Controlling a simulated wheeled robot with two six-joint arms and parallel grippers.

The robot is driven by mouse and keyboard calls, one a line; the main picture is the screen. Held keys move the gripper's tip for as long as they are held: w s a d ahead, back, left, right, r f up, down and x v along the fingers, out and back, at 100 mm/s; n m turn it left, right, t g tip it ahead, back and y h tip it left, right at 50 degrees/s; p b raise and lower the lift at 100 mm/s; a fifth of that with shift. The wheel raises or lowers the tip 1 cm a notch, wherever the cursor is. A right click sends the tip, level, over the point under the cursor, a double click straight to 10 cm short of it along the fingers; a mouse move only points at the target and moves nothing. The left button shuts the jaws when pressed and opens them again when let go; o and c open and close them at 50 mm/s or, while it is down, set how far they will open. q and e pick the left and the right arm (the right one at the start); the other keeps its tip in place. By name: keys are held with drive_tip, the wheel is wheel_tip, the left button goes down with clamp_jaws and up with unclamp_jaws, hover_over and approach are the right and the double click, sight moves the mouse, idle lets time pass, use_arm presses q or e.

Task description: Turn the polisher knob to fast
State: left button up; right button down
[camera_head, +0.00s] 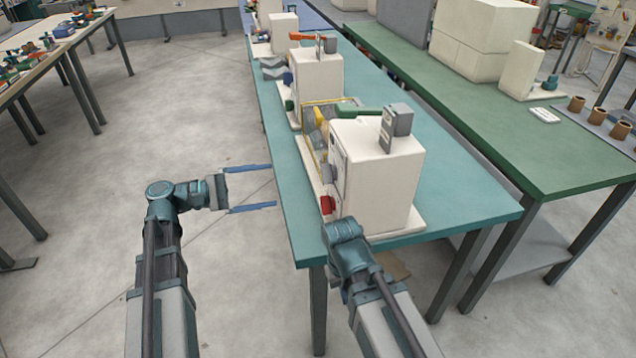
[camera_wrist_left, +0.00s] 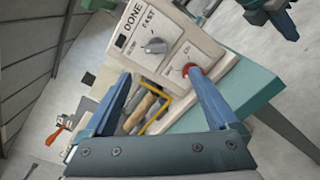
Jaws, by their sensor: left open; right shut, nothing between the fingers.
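The polisher is the nearest cream machine (camera_head: 375,165) on the teal table. In the left wrist view its front panel (camera_wrist_left: 178,58) carries a grey knob (camera_wrist_left: 155,46) between the words SLOW and FAST. I cannot tell exactly where the knob points. My left gripper (camera_head: 271,186) is open and empty, left of the table and facing the panel. In the left wrist view my left gripper (camera_wrist_left: 158,74) has its fingers apart, with the knob beyond the gap and not touched. My right arm is in front of the machine; its fingers are hidden.
A red button (camera_wrist_left: 190,69) is on the panel near one left fingertip. It also shows in the head view (camera_head: 327,204). Similar cream machines (camera_head: 316,78) stand behind. The teal table edge (camera_head: 281,190) is close to my left gripper; the floor left is clear.

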sight(328, 173)
use_arm(q)
drive_tip(key=x, duration=1.3)
drive_tip(key=shift+w+d+r, duration=0.15)
drive_tip(key=shift+d+r, duration=0.05)
drive_tip(key=shift+r, duration=0.1)
drive_tip(key=c, duration=1.4)
drive_tip(key=shift+o, duration=0.2)
